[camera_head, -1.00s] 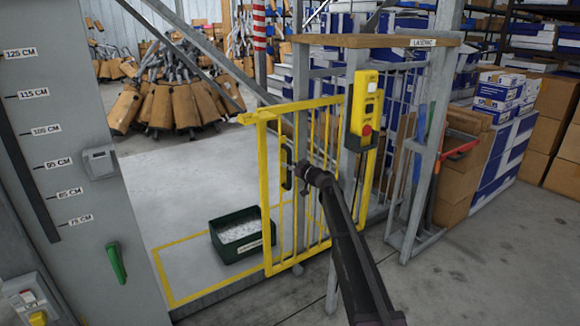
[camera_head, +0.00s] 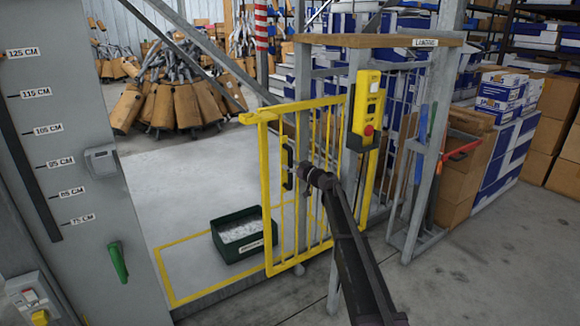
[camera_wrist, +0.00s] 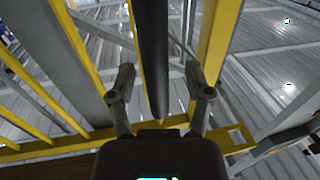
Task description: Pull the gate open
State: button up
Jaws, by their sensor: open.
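The yellow barred gate (camera_head: 266,200) stands swung out at an angle beside the grey frame, with a gap between it and the measuring post on the left. Its black vertical handle (camera_head: 288,168) is on the gate's near side. My gripper (camera_head: 302,168) is at the handle, just to its right in the head view, its fingers small and hard to make out there. In the wrist view the black handle (camera_wrist: 153,55) runs between the two open fingers of my gripper (camera_wrist: 160,78), with room on both sides. The gate's yellow bars (camera_wrist: 222,30) show around them.
A green bin (camera_head: 240,249) stands on the floor behind the gate. A yellow control box (camera_head: 367,112) hangs on the grey frame. A grey tool rack (camera_head: 412,225) stands at right. Concrete floor (camera_head: 480,270) at front right is clear.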

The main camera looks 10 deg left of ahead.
jog(key=v, duration=1.1)
jog(key=shift+s, duration=0.15)
jog(key=s+d+f+m+g+h, duration=0.1)
jog(key=s+d+f+g+h, duration=0.2)
jog(key=s, duration=0.5)
jog(key=s+d+f+m+g+h, duration=0.1)
jog(key=s+d+f+g, duration=0.1)
jog(key=s+f, duration=0.45)
jog(key=s+d+f+m+g+h, duration=0.1)
jog(key=s+d+f+g+h, duration=0.15)
jog(key=s, duration=0.55)
jog(key=s+d+f+m+g+h, duration=0.1)
jog(key=s+d+f+m+h, duration=0.2)
jog(key=s+d, duration=0.4)
jog(key=s+d+f+m+g+h, duration=0.2)
jog(key=s+d, duration=0.6)
jog(key=s, duration=0.5)
jog(key=f+m+h, duration=0.1)
jog(key=m+h, duration=0.1)
jog(key=shift+s+d+f+h, duration=0.15)
jog(key=shift+s+f+h, duration=0.05)
jog(key=shift+f+h, duration=0.15)
jog(key=shift+g, duration=0.25)
jog(key=shift+c, duration=0.6)
jog(key=shift+s, duration=0.1)
